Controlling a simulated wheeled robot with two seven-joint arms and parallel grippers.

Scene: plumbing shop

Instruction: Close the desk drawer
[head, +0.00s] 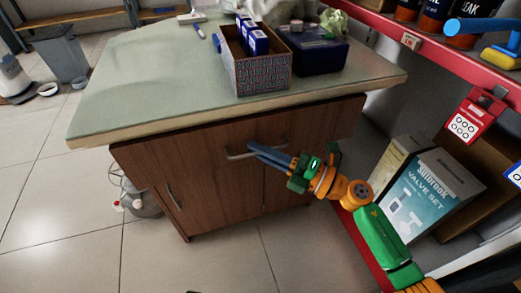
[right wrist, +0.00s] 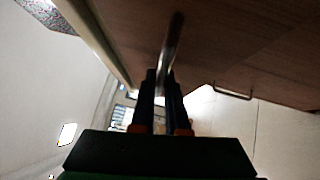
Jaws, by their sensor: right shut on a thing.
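The desk (head: 130,85) has a pale green top and brown wooden fronts. A metal bar handle (head: 236,156) sits on the upper front (head: 205,150), below the desktop edge. My right gripper (head: 254,150) reaches in from the right, its blue-grey fingers at the right end of this handle. In the right wrist view the handle (right wrist: 174,40) runs between the fingers (right wrist: 162,78), which are shut on it. How far the drawer stands out is hard to tell. My left gripper is not in view.
A second handle (head: 173,197) is on the lower left front. On the desktop stand an open patterned box (head: 262,77) with blue packs and a dark blue case (head: 318,55). A red shelf (head: 455,62) and a valve set carton (head: 430,190) crowd the right. The floor in front is clear.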

